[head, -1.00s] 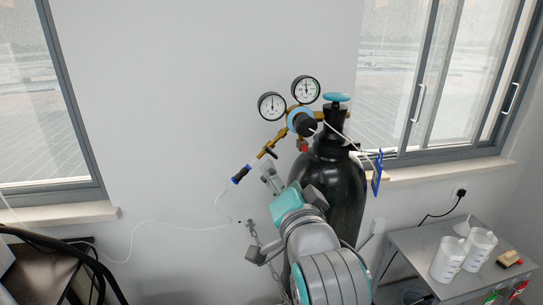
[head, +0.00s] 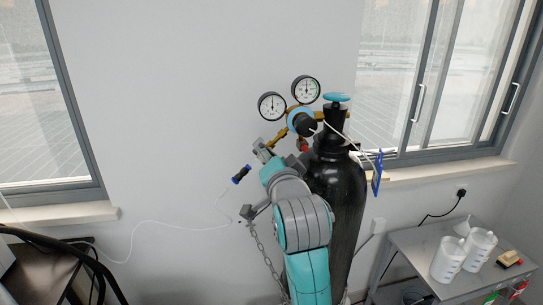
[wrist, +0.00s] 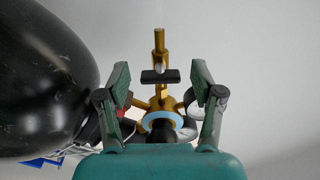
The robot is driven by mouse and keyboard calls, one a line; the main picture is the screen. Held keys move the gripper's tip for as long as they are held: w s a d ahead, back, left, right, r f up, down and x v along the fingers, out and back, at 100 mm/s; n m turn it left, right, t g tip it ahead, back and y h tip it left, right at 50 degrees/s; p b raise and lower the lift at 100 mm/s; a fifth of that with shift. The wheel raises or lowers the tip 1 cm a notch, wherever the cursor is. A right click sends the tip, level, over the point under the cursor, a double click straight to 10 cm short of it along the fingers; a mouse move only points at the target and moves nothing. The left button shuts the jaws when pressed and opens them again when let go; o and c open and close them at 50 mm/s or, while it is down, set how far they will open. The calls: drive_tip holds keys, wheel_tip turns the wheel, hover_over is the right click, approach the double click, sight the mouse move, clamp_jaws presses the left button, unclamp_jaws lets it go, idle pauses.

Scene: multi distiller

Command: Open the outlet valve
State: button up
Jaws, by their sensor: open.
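The outlet valve (wrist: 160,76) is a small black bar handle on the brass outlet pipe (wrist: 159,42). In the wrist view it lies between my open fingers, apart from both. My gripper (wrist: 160,80) is open and holds nothing. In the head view my gripper (head: 264,149) is at the brass regulator's lower left, hiding the valve handle. The regulator's blue-ringed knob (head: 301,122) and two round gauges (head: 272,106) (head: 306,89) sit above it. In the wrist view the light-blue ring (wrist: 164,120) shows below the valve.
The black gas cylinder (head: 341,190) stands close to the right of my gripper, with a blue tag (head: 377,174) and a blue top handwheel (head: 336,97). A hose end (head: 241,174) hangs to the left.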

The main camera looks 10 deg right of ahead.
drive_tip(key=c, duration=1.1)
drive_tip(key=shift+c, duration=0.3)
